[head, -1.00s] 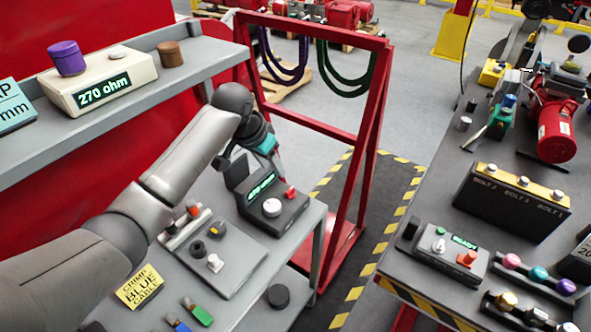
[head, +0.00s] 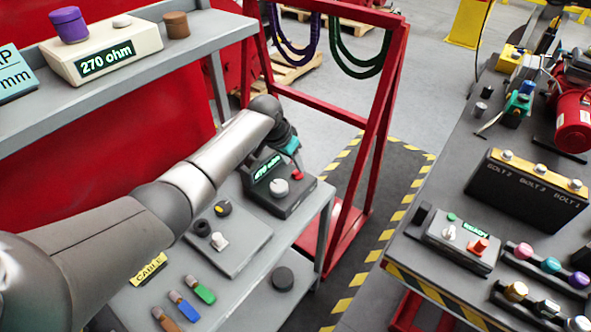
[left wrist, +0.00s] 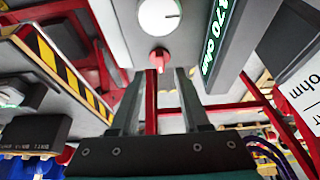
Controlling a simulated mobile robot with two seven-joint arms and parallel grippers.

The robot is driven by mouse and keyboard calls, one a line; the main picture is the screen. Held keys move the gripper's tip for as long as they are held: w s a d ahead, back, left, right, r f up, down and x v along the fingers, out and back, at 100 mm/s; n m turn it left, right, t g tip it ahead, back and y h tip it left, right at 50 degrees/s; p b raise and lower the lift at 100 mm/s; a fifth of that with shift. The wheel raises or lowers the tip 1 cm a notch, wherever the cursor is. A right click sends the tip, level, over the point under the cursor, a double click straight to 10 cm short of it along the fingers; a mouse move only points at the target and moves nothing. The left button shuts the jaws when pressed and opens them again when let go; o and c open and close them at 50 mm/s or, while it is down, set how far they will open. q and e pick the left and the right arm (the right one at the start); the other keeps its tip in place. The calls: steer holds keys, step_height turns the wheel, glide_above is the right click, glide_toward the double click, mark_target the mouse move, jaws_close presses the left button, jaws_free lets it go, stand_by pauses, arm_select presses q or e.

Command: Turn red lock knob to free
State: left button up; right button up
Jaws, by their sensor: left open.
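The red lock knob (head: 297,174) sits on a dark box (head: 305,188) with a green display and a white dial (head: 280,188), on the grey bench at centre. My left gripper (head: 296,166) is right at the red knob, coming from above and behind, and partly covers it. In the left wrist view the red knob (left wrist: 158,59) lies just beyond the tips of my open left gripper (left wrist: 160,76), roughly centred between them. Contact cannot be told. My right gripper is out of view.
A red frame (head: 378,130) with hanging cables stands just behind the box. A second bench (head: 440,180) with devices is at right.

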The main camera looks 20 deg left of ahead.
mark_target(296, 173)
arm_select(q)
steer(key=shift+b+x, duration=0.65)
steer(key=shift+x, duration=1.3)
steer(key=shift+s, duration=0.1)
jaws_close()
